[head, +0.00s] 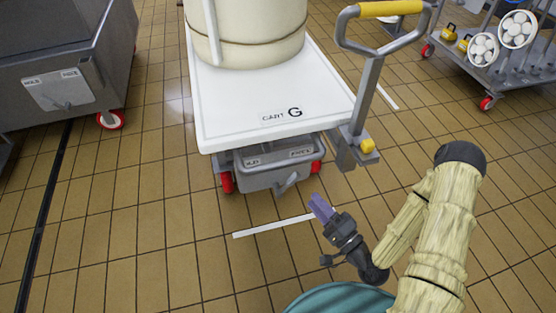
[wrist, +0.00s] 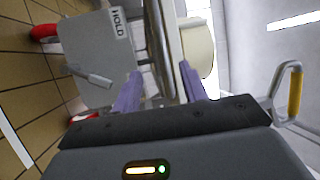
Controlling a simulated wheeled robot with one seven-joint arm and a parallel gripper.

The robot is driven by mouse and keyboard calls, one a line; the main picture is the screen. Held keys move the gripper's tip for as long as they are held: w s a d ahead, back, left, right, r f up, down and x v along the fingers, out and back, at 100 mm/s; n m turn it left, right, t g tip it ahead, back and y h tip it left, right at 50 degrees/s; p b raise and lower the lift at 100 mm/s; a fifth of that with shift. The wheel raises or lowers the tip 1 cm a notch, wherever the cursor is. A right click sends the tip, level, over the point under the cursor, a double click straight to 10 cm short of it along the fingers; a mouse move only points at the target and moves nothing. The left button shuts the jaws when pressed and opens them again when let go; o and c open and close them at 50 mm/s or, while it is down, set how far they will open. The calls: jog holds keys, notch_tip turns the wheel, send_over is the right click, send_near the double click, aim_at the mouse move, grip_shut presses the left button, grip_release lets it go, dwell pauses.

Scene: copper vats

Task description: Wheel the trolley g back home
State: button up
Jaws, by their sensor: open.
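The trolley, marked "CART G" (head: 240,120), stands ahead in the head view with a white deck carrying a cream drum (head: 255,35). Its upright handle (head: 392,10) with a yellow grip is at the right corner; the wrist view shows the yellow grip too (wrist: 295,95). A grey box (head: 270,172) under the deck has a lever (head: 287,184) between two labels. In the wrist view the lever (wrist: 90,76) lies left of my fingers, with a "HOLD" label (wrist: 118,22). My gripper (head: 319,206) is open, apart from the lever, before the trolley's front; its purple fingers show (wrist: 160,90).
A grey wheeled vat (head: 60,60) stands at the left, with a dark floor channel (head: 45,200) beside it. A rack with white round parts (head: 500,70) is at the right. White floor lines (head: 270,227) lie near the trolley. The tiled floor between is clear.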

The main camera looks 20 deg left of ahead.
aim_at(280, 163)
jog(key=b+x, duration=0.8)
jog(key=x, duration=0.8)
jog(key=shift+s, duration=0.1)
jog(key=shift+w+a+r, duration=0.15)
jog(key=shift+w+a, duration=0.2)
jog(key=shift+a, duration=0.15)
grip_shut()
